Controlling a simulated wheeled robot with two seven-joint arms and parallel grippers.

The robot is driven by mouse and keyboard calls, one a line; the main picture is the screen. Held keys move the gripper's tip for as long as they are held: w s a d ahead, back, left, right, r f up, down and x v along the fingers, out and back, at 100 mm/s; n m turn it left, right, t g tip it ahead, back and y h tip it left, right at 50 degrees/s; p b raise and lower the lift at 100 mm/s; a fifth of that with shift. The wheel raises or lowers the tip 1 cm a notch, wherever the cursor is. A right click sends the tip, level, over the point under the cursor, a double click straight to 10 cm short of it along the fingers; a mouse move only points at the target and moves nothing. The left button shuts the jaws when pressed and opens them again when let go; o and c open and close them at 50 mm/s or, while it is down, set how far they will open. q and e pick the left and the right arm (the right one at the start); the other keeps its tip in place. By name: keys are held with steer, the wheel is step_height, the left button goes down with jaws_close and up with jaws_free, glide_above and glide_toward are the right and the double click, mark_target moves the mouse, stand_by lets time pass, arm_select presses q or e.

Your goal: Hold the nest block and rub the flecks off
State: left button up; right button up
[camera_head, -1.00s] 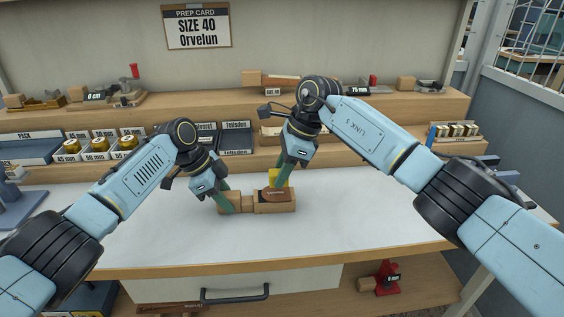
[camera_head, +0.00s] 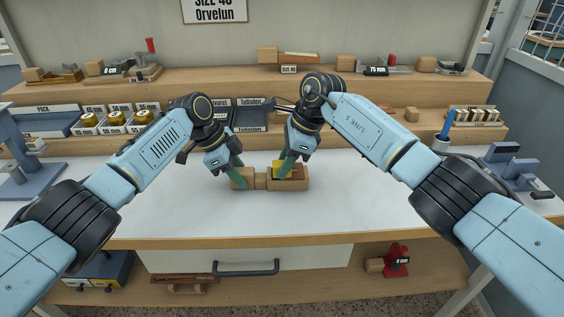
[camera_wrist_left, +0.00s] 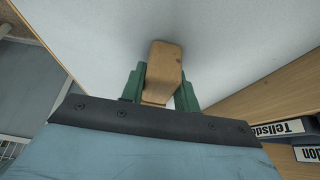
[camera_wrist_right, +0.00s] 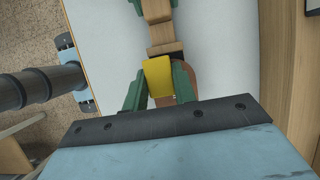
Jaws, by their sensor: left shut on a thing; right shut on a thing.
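The wooden nest block (camera_head: 260,181) lies on the white bench top, with a narrow neck between its left end and its wider right part. My left gripper (camera_head: 239,181) is shut on the block's left end; this wooden end (camera_wrist_left: 164,70) shows between the green fingers in the left wrist view. My right gripper (camera_head: 284,172) is shut on a yellow pad (camera_wrist_right: 158,77) over the wider part. A brown rounded piece (camera_wrist_right: 190,82) sits in the nest, partly hidden by the pad and fingers. I cannot make out any flecks, nor tell surely whether the pad touches the piece.
Wooden shelves behind hold dark labelled trays (camera_head: 251,117) and several gold rolls (camera_head: 116,118). A blue-grey stand (camera_head: 25,170) is at the left, and a blue-grey device (camera_head: 508,163) is at the right. The bench is clear in front of the block.

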steer(key=shift+d+f, duration=0.1)
steer(key=shift+d, duration=0.9)
steer(key=r, duration=0.3)
steer(key=shift+d+r, duration=0.2)
steer(key=shift+d, duration=0.05)
steer(key=shift+r, duration=2.5)
arm_select(q)
steer(key=o, duration=1.1)
steer(key=shift+c, duration=0.2)
